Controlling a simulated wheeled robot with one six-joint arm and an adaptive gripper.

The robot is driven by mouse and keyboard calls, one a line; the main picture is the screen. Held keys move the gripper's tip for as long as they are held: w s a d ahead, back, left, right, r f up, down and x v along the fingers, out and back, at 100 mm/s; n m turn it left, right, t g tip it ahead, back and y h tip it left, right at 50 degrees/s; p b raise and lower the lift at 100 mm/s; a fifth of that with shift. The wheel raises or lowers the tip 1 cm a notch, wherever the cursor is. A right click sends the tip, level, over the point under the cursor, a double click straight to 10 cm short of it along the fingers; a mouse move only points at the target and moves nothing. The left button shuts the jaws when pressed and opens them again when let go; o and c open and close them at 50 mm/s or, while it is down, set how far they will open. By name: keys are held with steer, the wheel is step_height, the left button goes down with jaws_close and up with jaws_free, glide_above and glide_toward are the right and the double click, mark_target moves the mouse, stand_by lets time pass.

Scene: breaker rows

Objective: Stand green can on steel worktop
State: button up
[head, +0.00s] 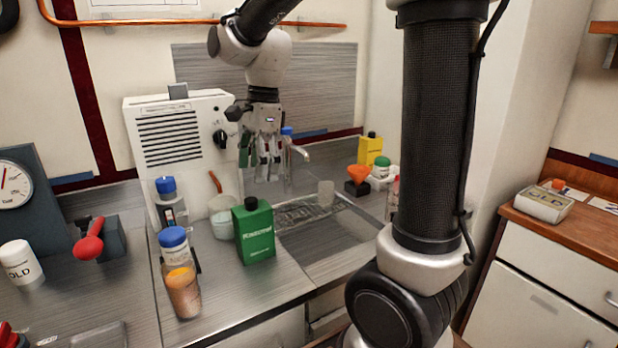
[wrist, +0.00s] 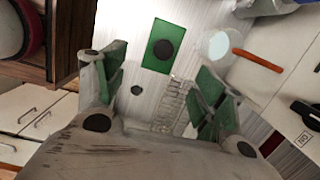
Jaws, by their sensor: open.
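The green can (head: 255,235) is a boxy green container with a black cap and pale lettering. It stands upright on the steel worktop (head: 235,312), just left of the sink. My gripper (head: 264,172) hangs above and behind the can, near the tap, and is open and empty. In the wrist view the can's top (wrist: 154,58) shows beyond and between the spread green-padded fingers of my gripper (wrist: 160,70). The can is apart from the fingers.
A pale cup with a red-handled tool (head: 222,218) stands close left of the can. Blue-capped bottles and an orange-topped jar (head: 183,295) are further left. The sink (head: 330,238) and tap (head: 299,152) lie right. A white heater-like box (head: 168,140) stands behind.

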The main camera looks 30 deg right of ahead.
steer(key=s+d+n+t, duration=0.2)
steer(key=s+d+n, duration=0.4)
steer(key=s+n, duration=0.2)
steer(key=s+d+r+n+t+h, duration=0.1)
steer(key=s+d+n+t, duration=0.1)
steer(key=s+d+n, duration=0.4)
steer(key=s+n, duration=0.3)
steer(key=s, duration=0.1)
steer(key=shift+s+r+n+h, duration=0.3)
steer(key=shift+s, duration=0.05)
